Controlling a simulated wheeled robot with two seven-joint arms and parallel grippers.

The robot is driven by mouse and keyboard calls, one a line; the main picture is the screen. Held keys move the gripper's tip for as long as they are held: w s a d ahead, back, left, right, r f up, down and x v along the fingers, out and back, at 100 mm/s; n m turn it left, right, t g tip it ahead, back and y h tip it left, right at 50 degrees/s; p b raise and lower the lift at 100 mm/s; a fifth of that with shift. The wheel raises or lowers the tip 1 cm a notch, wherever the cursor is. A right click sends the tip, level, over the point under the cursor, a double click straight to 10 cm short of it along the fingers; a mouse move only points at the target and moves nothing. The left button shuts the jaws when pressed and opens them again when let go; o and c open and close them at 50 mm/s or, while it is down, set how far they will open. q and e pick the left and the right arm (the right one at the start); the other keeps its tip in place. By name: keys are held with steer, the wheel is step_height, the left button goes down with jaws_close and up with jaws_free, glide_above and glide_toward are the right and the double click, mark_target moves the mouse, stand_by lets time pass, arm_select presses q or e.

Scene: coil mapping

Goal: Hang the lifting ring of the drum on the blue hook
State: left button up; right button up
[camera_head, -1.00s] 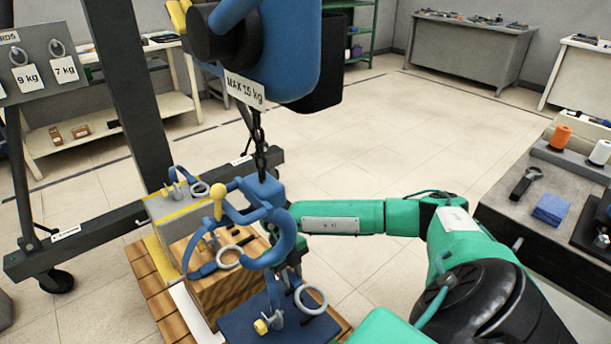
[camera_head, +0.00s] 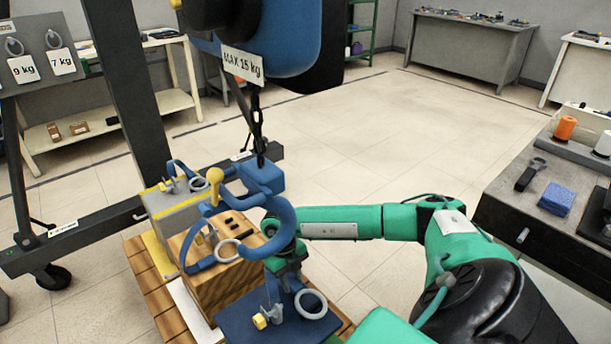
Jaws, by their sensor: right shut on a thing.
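The blue hook (camera_head: 283,216) hangs on a dark chain (camera_head: 257,130) under the blue hoist, above the loads on the pallet. My right gripper (camera_head: 283,258) is at the hook's lower right curve and appears shut on it; its fingertips are partly hidden. A lifting ring (camera_head: 228,250) on the wooden crate (camera_head: 222,283) shows behind the hook's lower part; whether they touch cannot be told. Another grey ring (camera_head: 311,304) stands on the dark blue load (camera_head: 248,328) in front. I cannot tell which load is the drum. My left gripper is not in view.
A grey load with a yellow stripe (camera_head: 185,216) stands behind the crate on the wooden pallet (camera_head: 150,289). A dark gantry post (camera_head: 128,80) rises at the left. A bench (camera_head: 500,215) with tools is at the right. The floor (camera_head: 370,130) beyond is clear.

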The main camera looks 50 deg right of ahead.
steer(key=shift+f, duration=0.5)
steer(key=o, duration=1.1)
steer(key=shift+c, duration=0.2)
steer(key=p+v, duration=0.1)
steer(key=v, duration=1.3)
steer(key=shift+p, duration=0.4)
